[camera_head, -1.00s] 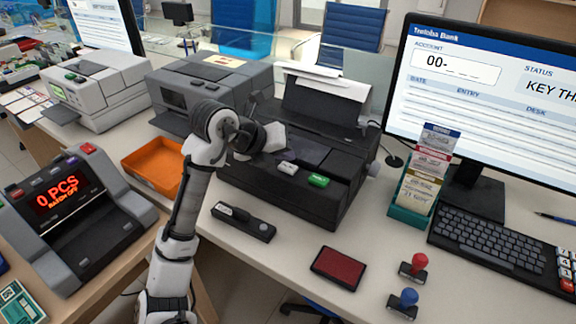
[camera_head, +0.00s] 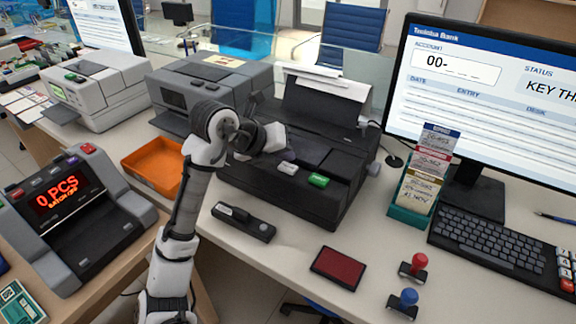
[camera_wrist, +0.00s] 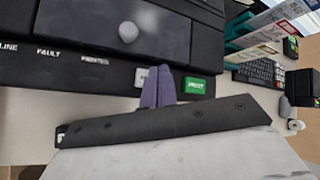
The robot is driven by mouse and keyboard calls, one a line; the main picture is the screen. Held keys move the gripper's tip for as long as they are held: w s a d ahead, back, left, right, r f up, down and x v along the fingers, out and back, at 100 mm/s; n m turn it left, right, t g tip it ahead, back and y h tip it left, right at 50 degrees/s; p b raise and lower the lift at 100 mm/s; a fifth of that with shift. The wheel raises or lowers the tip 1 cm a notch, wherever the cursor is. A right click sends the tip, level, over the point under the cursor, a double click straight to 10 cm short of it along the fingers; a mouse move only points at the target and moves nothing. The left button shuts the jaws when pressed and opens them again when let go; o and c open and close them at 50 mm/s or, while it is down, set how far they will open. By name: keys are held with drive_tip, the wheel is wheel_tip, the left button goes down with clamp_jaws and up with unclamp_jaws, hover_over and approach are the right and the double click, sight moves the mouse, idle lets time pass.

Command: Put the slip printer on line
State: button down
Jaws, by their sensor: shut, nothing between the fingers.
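The slip printer (camera_head: 335,205) is the black machine in the middle of the counter, with a white slip standing in its back. On its front ledge are a pale button (camera_head: 287,168) and a green button (camera_head: 319,180). In the wrist view, the printer's front (camera_wrist: 60,62) carries labels that read LINE, FAULT and PRINTED. I see no lit lamp by them. My gripper (camera_wrist: 157,90) is shut and empty, its fingertips over the pale button (camera_wrist: 142,77) and left of the green button (camera_wrist: 195,87). The fingers partly hide the pale button; I cannot tell whether they touch it.
A grey printer (camera_head: 205,85) and an orange tray (camera_head: 152,165) are to the left. A small black device (camera_head: 243,222), a red ink pad (camera_head: 338,268) and two stamps lie in front. A slip holder (camera_head: 411,215), monitor and keyboard (camera_head: 495,245) stand right.

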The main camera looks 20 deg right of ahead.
sight(284, 169)
drive_tip(key=shift+f, duration=0.15)
drive_tip(key=shift+f+b, duration=0.3)
drive_tip(key=shift+b, duration=0.3)
drive_tip(key=shift+f+b, duration=0.45)
drive_tip(key=shift+b, duration=0.05)
idle(0.5)
drive_tip(key=shift+r, duration=0.1)
idle(0.3)
drive_tip(key=shift+r+p, duration=0.45)
drive_tip(key=shift+r, duration=0.35)
drive_tip(key=shift+r+p, duration=1.5)
drive_tip(key=shift+r, duration=1)
